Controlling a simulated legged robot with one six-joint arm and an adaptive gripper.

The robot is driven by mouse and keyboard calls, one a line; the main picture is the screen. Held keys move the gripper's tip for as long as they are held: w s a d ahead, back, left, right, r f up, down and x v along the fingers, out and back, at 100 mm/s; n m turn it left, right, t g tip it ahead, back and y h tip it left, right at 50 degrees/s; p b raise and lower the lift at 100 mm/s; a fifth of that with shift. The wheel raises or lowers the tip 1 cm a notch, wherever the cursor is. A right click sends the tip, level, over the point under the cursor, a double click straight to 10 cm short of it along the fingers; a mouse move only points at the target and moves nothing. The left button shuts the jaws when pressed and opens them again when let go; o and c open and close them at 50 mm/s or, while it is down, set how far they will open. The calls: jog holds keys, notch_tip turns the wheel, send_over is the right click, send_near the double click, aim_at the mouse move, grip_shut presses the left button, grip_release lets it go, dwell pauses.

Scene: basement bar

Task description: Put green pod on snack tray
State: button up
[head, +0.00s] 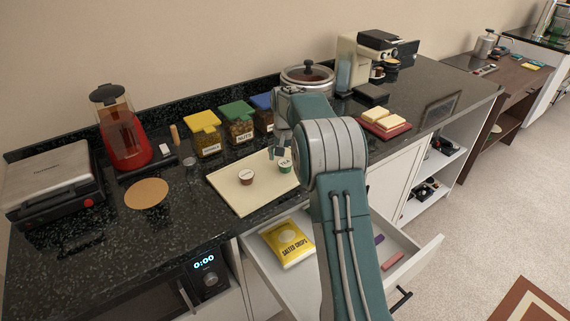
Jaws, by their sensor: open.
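The green pod (285,165) stands on the cream board (235,195), which lies on the dark counter and looks like the snack tray, though I cannot be sure. A brown pod (246,177) stands on the same board to its left. My gripper (277,152) is just above and beside the green pod, pointing down, with its fingers open. Whether a finger touches the pod is too small to tell. My arm hides the right part of the board.
An open drawer below holds a yellow chips bag (288,243). Jars with yellow (205,135), green (237,123) and blue lids stand behind the board. A red tray with bread-like slices (384,122), a lidded pot (307,77) and a coffee machine (352,65) are to the right.

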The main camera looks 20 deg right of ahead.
aim_at(285, 163)
notch_tip(285, 163, up, 10)
jog(key=s+a+r+n+t, duration=0.2)
jog(key=s+a+r, duration=0.3)
jog(key=s+r, duration=0.3)
jog(key=s+a+r+n+t, duration=0.1)
jog(key=s+a+r, duration=0.1)
jog(key=s, duration=0.3)
jog(key=s+a+r, duration=0.1)
jog(key=s+a, duration=0.2)
jog(key=s, duration=0.3)
jog(key=s+a+f+n+t, duration=0.1)
jog(key=s+a+f, duration=0.1)
jog(key=s, duration=0.7)
jog(key=s+a+f+n+t, duration=0.1)
jog(key=s+f, duration=0.3)
jog(key=s, duration=0.6)
jog(key=shift+a+f+n+t, duration=0.3)
jog(key=shift+a+f+n, duration=0.1)
jog(key=shift+a, duration=0.2)
jog(key=shift+s, duration=0.1)
